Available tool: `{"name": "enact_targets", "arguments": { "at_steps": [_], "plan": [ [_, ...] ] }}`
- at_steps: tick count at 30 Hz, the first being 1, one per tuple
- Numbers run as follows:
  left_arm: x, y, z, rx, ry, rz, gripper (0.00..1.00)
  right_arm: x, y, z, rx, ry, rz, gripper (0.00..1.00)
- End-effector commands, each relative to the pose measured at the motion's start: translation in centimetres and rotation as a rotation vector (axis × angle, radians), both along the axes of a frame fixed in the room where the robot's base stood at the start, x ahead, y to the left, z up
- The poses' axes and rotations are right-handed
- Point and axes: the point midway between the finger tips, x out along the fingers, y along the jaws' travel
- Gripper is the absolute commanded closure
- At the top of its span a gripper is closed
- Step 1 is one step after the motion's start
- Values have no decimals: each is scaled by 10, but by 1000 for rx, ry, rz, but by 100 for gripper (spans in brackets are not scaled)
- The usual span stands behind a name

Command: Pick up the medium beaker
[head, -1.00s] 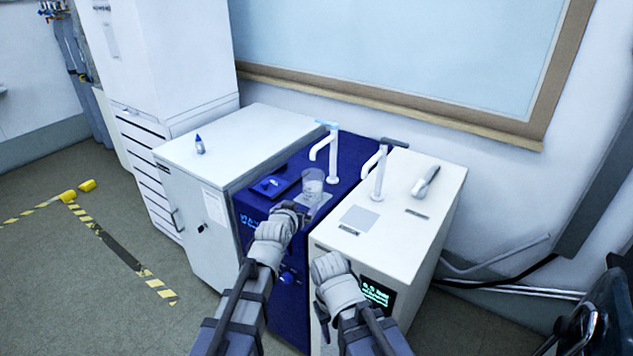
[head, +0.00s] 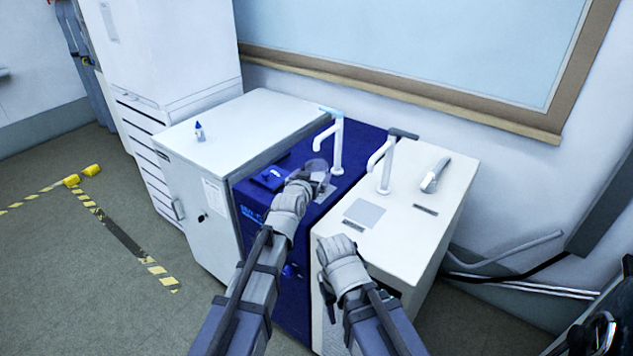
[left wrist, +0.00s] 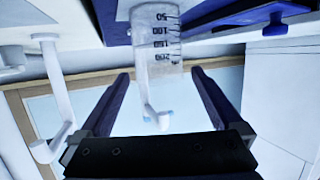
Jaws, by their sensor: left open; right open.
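The medium beaker is clear glass with dark graduation marks. In the head view the beaker (head: 318,166) stands on the blue unit below the blue-tipped spout, partly hidden by my left gripper. My left gripper (head: 302,178) is open and right at the beaker's near side. In the left wrist view, which is upside down, the beaker (left wrist: 157,35) shows between and just beyond the two dark open fingers (left wrist: 160,74), with nothing gripped. My right gripper (head: 324,287) is open and empty, low in front of the white unit; its fingers are mostly hidden by the wrist.
The blue unit (head: 365,150) also bears a small blue item (head: 270,178) left of the beaker. A white spout (head: 337,145) rises close behind the beaker. The white unit (head: 400,215) at right bears another spout (head: 382,165). A white cabinet (head: 240,120) with a small bottle (head: 199,132) stands at left.

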Motion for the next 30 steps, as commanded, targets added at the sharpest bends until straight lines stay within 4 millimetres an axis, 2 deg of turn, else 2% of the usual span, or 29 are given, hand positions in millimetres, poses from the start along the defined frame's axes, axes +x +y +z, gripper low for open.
{"name": "enact_targets", "arguments": {
  "at_steps": [8, 11, 19, 30],
  "plan": [
    [35, -10, -2, -1, 0, 0, 0, 0, 0, -2, 0, 0, 0, 50],
    [47, -13, -8, -1, 0, 0, 0, 0, 0, -8, 0, 0, 0, 50],
    [48, -13, -8, -1, 0, 0, 0, 0, 0, -8, 0, 0, 0, 50],
    [48, -13, -8, -1, 0, 0, 42, 0, 0, -8, 0, 0, 0, 50]
  ]
}}
